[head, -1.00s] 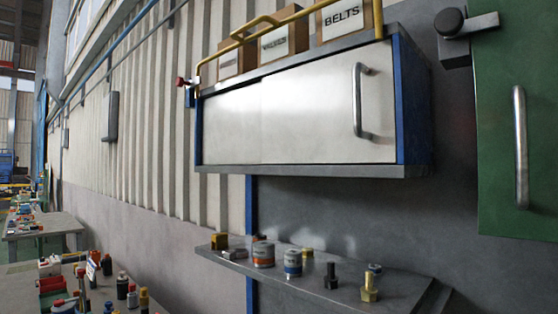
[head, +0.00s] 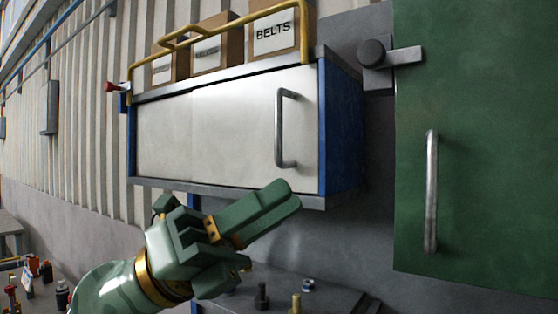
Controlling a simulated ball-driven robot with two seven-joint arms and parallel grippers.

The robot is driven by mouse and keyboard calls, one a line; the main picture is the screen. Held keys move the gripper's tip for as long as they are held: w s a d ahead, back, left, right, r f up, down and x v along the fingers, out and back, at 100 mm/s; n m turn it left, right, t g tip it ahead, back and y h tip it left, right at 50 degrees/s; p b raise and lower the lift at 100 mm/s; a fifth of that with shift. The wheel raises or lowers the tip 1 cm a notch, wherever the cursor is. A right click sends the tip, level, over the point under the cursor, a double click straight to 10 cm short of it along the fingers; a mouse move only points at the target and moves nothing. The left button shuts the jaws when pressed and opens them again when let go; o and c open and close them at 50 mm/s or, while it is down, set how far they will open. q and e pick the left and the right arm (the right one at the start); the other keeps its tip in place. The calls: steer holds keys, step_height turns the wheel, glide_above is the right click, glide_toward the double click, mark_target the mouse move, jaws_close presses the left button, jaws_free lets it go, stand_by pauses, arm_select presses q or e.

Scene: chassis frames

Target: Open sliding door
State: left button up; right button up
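The wall cabinet has two pale sliding door panels, the right door (head: 235,135) and the left door (head: 162,142). Both look closed across the front. A vertical metal bar handle (head: 279,130) is near the right edge of the right door. My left gripper (head: 292,194) is green and comes in from the lower left. Its fingers point up and right, just below the handle in the picture, and cover part of the cabinet's bottom edge. It holds nothing that I can see. Whether its fingers are parted is unclear from this angle. My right gripper is out of view.
Boxes, one marked BELTS (head: 275,32), sit on top behind a yellow rail (head: 225,32). A shelf with bolts (head: 262,296) lies below.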

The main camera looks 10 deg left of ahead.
arm_select(q)
steer(key=w+a+r+n+t+y, duration=0.2)
steer(key=a+r+n+t+y, duration=0.1)
steer(key=a+r+t+y, duration=0.95)
steer(key=g+y+p, duration=0.2)
steer(key=g+p, duration=0.1)
steer(key=p, duration=0.2)
glide_above(278, 155)
steer(key=shift+w+f+t+h, duration=0.15)
steer(key=shift+w+f, duration=0.05)
steer(key=shift+f, duration=0.35)
steer(key=shift+w+f+t+h, duration=0.1)
steer(key=shift+w+f, duration=0.1)
steer(key=shift+f, duration=0.3)
jaws_close()
